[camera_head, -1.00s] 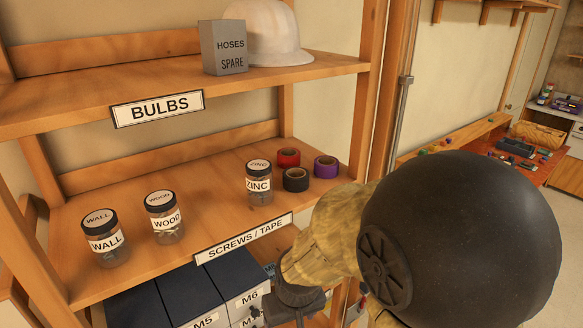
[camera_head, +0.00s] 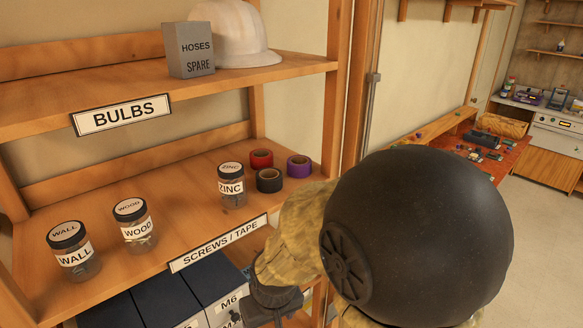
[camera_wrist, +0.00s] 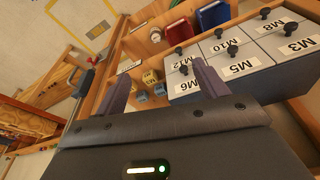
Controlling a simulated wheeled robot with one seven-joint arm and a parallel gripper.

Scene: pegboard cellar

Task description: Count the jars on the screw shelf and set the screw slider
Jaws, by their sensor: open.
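Three clear jars with black lids stand on the shelf labelled SCREWS / TAPE (camera_head: 219,243) in the head view. The WALL jar (camera_head: 74,252) and the WOOD jar (camera_head: 134,225) stand at the left. The ZINC jar (camera_head: 232,185) stands further right, beside the tape rolls. No slider can be made out in either view. My gripper (camera_wrist: 163,84) is open and empty in the wrist view, with its fingers apart in front of drawers labelled M5, M6 and other sizes (camera_wrist: 238,68). In the head view my arm covers the area right of the shelf.
Red (camera_head: 261,159), black (camera_head: 269,181) and purple (camera_head: 299,166) tape rolls sit on the same shelf. Open floor (camera_head: 545,240) shows at the right.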

